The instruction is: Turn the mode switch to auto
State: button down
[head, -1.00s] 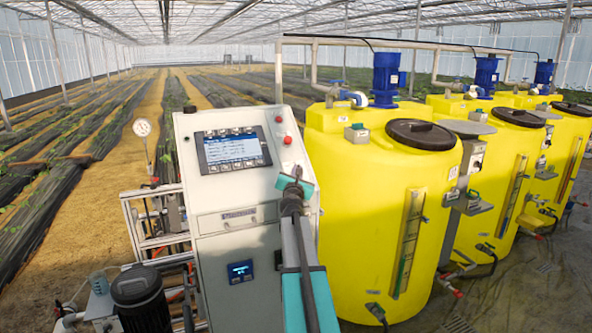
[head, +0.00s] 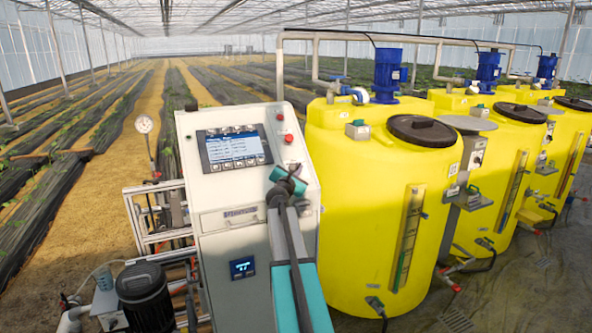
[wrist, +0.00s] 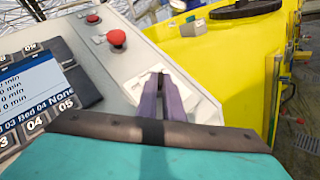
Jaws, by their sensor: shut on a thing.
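The mode switch sits on the sloping top panel of the white control cabinet (head: 228,195), right of the screen. Its pale square plate (wrist: 204,110) shows in the wrist view around my fingers. My gripper (wrist: 158,82) is shut on the switch's knob, with its dark fingers close together over the plate. The fingers hide most of the knob, so I cannot read its setting or any labels. In the head view my gripper (head: 288,180) is at the panel's right side, and its teal body hides the switch.
The screen (head: 234,147) is left of my gripper. A red push button (wrist: 117,38) stands on the panel just beyond it, with a smaller red one farther off. A yellow tank (head: 355,200) stands close on the right. A black motor (head: 145,295) is low at left.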

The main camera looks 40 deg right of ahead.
jog(key=shift+w+a, duration=0.15)
jog(key=c, duration=1.9)
grip_release()
jog(key=b+v, duration=0.4)
jog(key=v, duration=0.9)
jog(key=shift+s+a, duration=0.25)
jog(key=shift+a, duration=0.05)
